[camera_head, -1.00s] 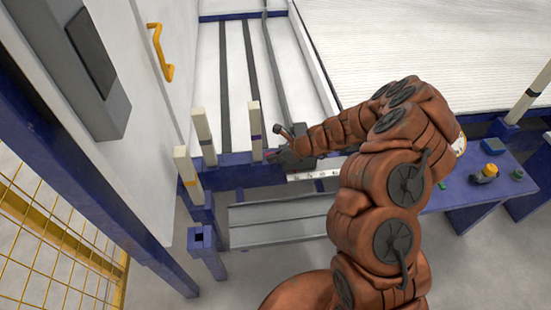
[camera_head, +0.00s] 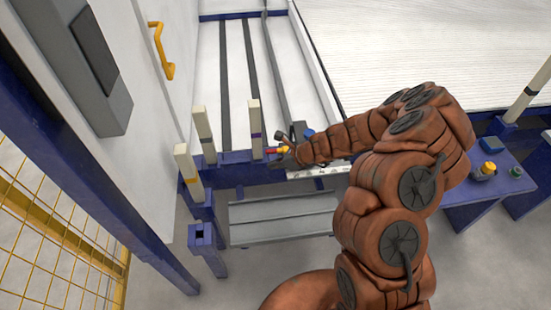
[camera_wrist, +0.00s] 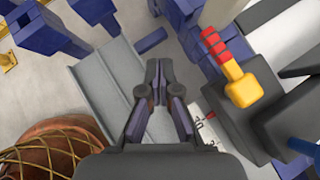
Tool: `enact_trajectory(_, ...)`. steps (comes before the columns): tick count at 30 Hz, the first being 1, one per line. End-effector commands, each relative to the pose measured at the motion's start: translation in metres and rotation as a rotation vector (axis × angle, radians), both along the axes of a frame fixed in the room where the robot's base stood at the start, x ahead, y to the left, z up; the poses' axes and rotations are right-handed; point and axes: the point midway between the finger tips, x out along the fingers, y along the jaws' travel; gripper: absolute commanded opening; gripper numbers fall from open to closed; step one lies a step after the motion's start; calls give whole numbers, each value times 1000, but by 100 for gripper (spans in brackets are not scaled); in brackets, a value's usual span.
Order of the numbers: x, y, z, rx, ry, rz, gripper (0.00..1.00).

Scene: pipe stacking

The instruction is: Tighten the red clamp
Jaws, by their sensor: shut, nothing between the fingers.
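The red clamp handle (camera_head: 276,150), with a yellow end, sits beside the white post at the blue frame's front rail. In the wrist view the ribbed red clamp handle (camera_wrist: 213,44) with its yellow block is at the upper right, on a dark grey clamp body (camera_wrist: 240,122). My gripper (camera_wrist: 158,80) has its fingers together with nothing between them, to the left of and apart from the handle. In the head view my gripper (camera_head: 277,163) is close in front of the handle, partly hidden by my wrist.
White posts (camera_head: 256,130) stand upright along the blue rail (camera_head: 232,172). A grey step (camera_head: 282,218) lies below. A blue table (camera_head: 480,200) with a yellow-topped button (camera_head: 489,168) is at the right. A blue knob (camera_head: 308,134) shows behind my wrist.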

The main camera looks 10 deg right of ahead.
Motion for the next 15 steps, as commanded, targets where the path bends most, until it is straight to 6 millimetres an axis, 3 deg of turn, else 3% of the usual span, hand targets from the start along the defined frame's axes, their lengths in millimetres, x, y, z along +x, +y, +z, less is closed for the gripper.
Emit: enact_trajectory(15,-48,-4,51,2,-2,-6,0)
